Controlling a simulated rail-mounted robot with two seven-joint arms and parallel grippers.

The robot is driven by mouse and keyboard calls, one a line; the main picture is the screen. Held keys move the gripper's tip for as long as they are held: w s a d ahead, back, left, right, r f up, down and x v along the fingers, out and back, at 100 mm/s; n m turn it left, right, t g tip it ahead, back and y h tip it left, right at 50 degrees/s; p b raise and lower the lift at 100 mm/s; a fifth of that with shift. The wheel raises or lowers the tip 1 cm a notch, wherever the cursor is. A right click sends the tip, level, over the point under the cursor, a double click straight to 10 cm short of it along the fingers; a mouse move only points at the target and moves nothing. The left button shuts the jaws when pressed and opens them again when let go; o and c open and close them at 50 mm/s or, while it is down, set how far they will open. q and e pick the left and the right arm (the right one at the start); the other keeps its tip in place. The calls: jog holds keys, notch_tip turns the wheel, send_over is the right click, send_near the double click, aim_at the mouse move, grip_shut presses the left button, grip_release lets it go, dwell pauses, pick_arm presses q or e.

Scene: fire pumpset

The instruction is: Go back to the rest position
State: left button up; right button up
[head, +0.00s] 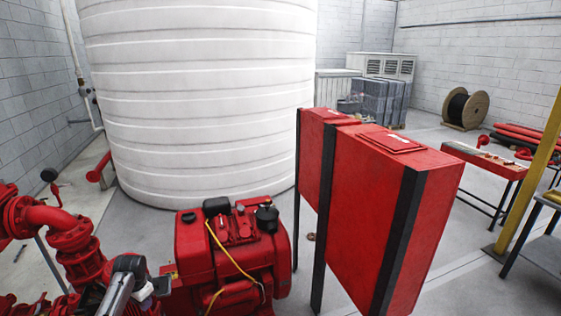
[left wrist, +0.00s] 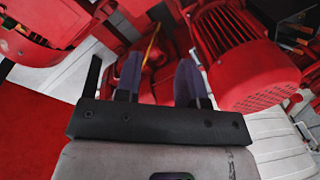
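My left gripper (left wrist: 158,78) shows in the left wrist view with its two dark fingers apart and nothing seen between them. Beyond the fingers are red machine parts and a yellow cable (left wrist: 151,45). In the head view, my left arm's grey end (head: 122,285) is at the bottom left, between the red pipework (head: 72,240) and the red engine (head: 228,255). Its fingertips cannot be made out there. I cannot tell whether it touches any part. My right gripper is in neither view.
Red cabinets (head: 385,200) with black edges stand right of the engine. A white ribbed tank (head: 205,100) stands behind. A red bench (head: 485,160) and a yellow post (head: 530,185) are at the right. Floor (head: 460,280) shows between cabinets and post. A red motor (left wrist: 245,55) lies close right of the fingers.

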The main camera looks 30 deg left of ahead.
pick_arm(q)
jog(key=w+d+r+n+t+y, duration=0.1)
jog(key=w+d+r+t+y, duration=0.2)
jog(key=d+r, duration=0.4)
jog(key=w+d+r+n+t+y, duration=0.1)
jog(key=w+d+r+t, duration=0.1)
jog(key=w+d+r, duration=0.5)
jog(key=s+d+r+m+t, duration=0.2)
jog(key=s+d+t, duration=0.15)
jog(key=d, duration=0.45)
jog(key=s+d+f+m+h, duration=0.1)
jog(key=s+d+f+h, duration=0.1)
jog(key=s+d, duration=0.6)
jog(key=s+d+f+m+h, duration=0.2)
jog(key=s+d+f, duration=0.1)
jog(key=s+d, duration=0.55)
jog(key=s+d+f+g+h, duration=0.1)
jog(key=s+d+f+g, duration=0.25)
jog(key=s+f, duration=0.4)
jog(key=s+d+f+g+h, duration=0.15)
jog(key=s+d+f, duration=0.25)
jog(key=s, duration=0.6)
notch_tip(320, 180, up, 22)
jog(key=p, duration=2.3)
jog(key=shift+w+a+n+y, duration=0.15)
jog(key=shift+w+n+y, duration=0.2)
jog(key=shift+y, duration=0.1)
